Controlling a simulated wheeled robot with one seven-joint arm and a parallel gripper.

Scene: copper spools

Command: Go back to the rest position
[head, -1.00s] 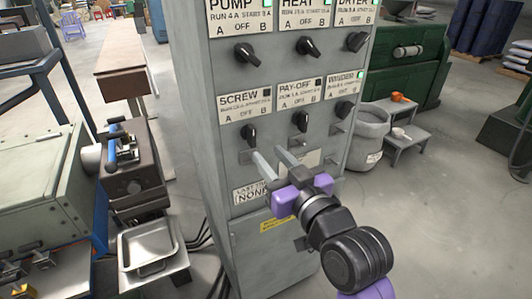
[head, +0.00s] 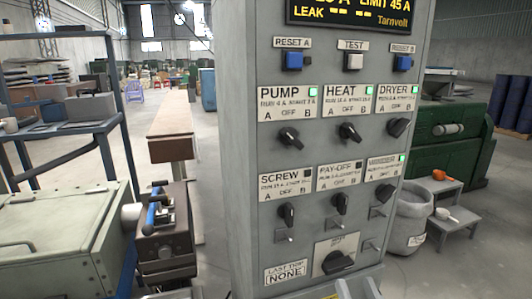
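The grey control cabinet (head: 241,150) fills the middle of the head view. Its upper row of black knobs is labelled PUMP (head: 289,136), HEAT (head: 349,132) and DRYER (head: 398,127), each with a green lamp lit. The lower row is SCREW (head: 287,213), PAY-OFF (head: 340,203) and WINDER (head: 385,193); only the WINDER lamp shows green. A larger black knob (head: 337,262) sits below them.
A blue shelf rack (head: 75,128) and a pale green machine (head: 55,240) stand at left. A grey bin (head: 408,220) and a small step stand (head: 455,212) are at right. Bare floor lies at far right.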

